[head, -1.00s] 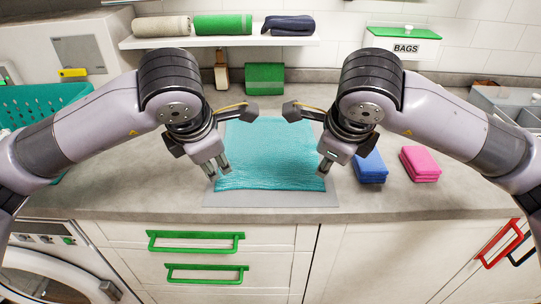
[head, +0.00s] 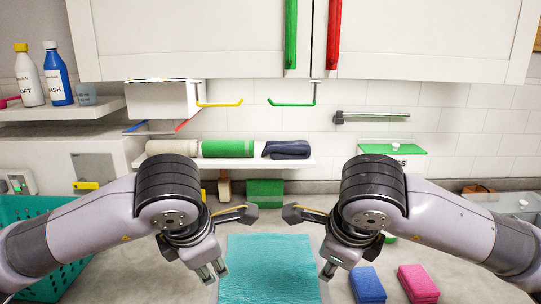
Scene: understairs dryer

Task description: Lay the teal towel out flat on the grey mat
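The teal towel (head: 270,268) lies spread out flat on the worktop, with its lower edge cut off by the bottom of the head view. The grey mat (head: 325,292) shows only as a thin strip beside the towel; the rest is covered or out of frame. My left gripper (head: 213,271) is open and empty by the towel's left edge. My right gripper (head: 328,270) is open and empty by the towel's right edge. Neither gripper holds any cloth.
A blue folded cloth (head: 367,285) and a pink one (head: 418,284) lie right of the mat. A teal basket (head: 45,270) stands at left. Rolled towels lie on a shelf (head: 225,164) behind. Cupboards (head: 190,40) hang above.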

